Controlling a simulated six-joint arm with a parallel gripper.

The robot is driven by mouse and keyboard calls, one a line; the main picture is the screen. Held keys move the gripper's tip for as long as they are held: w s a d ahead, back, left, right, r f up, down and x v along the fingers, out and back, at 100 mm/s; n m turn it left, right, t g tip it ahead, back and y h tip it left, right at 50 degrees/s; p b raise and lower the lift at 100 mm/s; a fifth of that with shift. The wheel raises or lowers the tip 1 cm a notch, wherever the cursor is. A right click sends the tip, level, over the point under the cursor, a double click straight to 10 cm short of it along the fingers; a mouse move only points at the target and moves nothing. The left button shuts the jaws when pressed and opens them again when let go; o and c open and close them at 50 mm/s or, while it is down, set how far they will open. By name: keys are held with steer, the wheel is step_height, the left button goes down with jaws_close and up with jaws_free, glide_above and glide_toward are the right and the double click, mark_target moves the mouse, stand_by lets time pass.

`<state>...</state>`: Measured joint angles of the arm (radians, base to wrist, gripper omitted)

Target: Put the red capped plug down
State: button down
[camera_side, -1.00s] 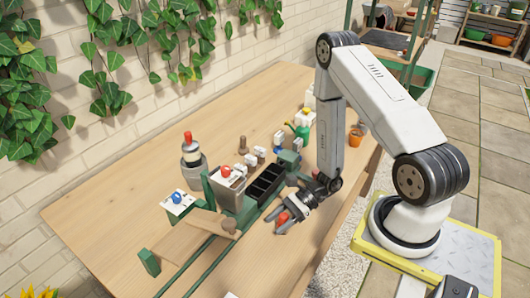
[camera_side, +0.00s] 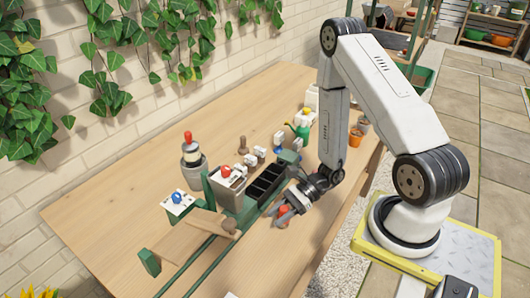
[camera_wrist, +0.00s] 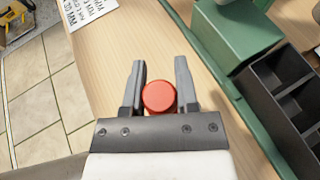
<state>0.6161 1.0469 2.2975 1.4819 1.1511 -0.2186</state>
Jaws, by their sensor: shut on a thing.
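The red capped plug (camera_wrist: 159,97) sits between the two fingers of my gripper (camera_wrist: 160,86) in the wrist view, its round red top facing the camera. In the side view the plug (camera_side: 283,210) shows between the fingers of my gripper (camera_side: 284,207), low over the wooden bench in front of the black compartment tray. My gripper is shut on it. The plug's lower part is hidden by its cap in the wrist view, and I cannot tell whether it touches the bench.
The black compartment tray (camera_side: 257,193) and green rails (camera_side: 191,263) lie close beside my gripper. A grey hopper with a red knob (camera_side: 227,184) stands behind. A printed card (camera_wrist: 87,10) lies on the bench. Bare wood (camera_side: 265,262) is free in front.

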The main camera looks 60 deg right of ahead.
steer(key=shift+r, duration=3.5)
steer(key=w+d+r+m+t+h, duration=0.4)
steer(key=w+r+m, duration=0.1)
steer(key=w+r, duration=0.4)
steer(key=w+d+r+m+t+h, duration=0.3)
steer(key=w+d+r+m+h, duration=0.15)
steer(key=w+r, duration=0.5)
steer(key=a, duration=0.8)
steer(key=shift+s, duration=0.15)
steer(key=shift+f+y, duration=0.1)
steer(key=shift+y, duration=0.15)
